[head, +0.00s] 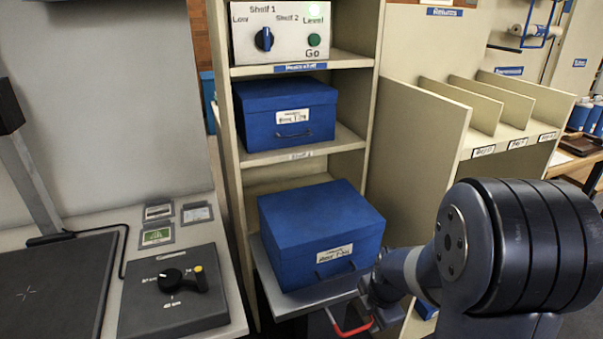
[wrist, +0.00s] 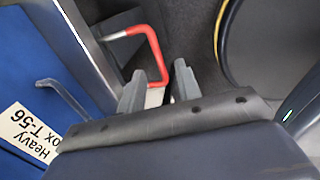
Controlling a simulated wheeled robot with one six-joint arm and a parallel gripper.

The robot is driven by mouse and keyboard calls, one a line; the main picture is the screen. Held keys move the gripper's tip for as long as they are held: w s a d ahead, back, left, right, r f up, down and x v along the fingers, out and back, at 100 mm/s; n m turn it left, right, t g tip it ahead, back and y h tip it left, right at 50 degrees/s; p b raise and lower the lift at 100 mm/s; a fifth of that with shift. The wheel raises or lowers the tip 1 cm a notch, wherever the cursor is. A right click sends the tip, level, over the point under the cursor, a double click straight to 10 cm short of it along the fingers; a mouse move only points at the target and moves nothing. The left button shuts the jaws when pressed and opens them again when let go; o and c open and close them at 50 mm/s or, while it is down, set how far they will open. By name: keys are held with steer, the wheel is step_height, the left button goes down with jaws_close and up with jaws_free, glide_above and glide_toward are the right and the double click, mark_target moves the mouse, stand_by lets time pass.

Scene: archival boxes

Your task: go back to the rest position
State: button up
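My gripper (wrist: 157,88) is at the front of the grey platform (head: 318,297), low and right of centre in the head view. In the wrist view its two fingers stand apart, with the end of a red handle (wrist: 150,42) showing between them. I cannot tell whether either finger touches it. The red handle also shows in the head view (head: 352,330), under the platform's front edge. In the head view, my arm hides part of the gripper. A blue lidded box (head: 315,235) with a white label sits on the platform; the label reads "Heavy" in the wrist view.
Another blue box (head: 285,110) stands on the shelf above. A control panel (head: 281,33) with a blue knob and lit green lamp is on top. A desk with a dial box (head: 172,290) is at left. Cream divider racks (head: 500,105) stand at right, behind my arm.

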mark_target(363, 328)
steer(key=f, duration=0.3)
steer(key=w+f+b, duration=0.1)
steer(key=f, duration=0.2)
steer(key=shift+w+a, duration=0.15)
steer(key=shift+a, duration=0.05)
steer(key=shift+w+a+r, duration=0.1)
steer(key=shift+w+r, duration=0.15)
steer(key=shift+w, duration=0.1)
steer(key=shift+w+a, duration=0.1)
steer(key=shift+w, duration=0.25)
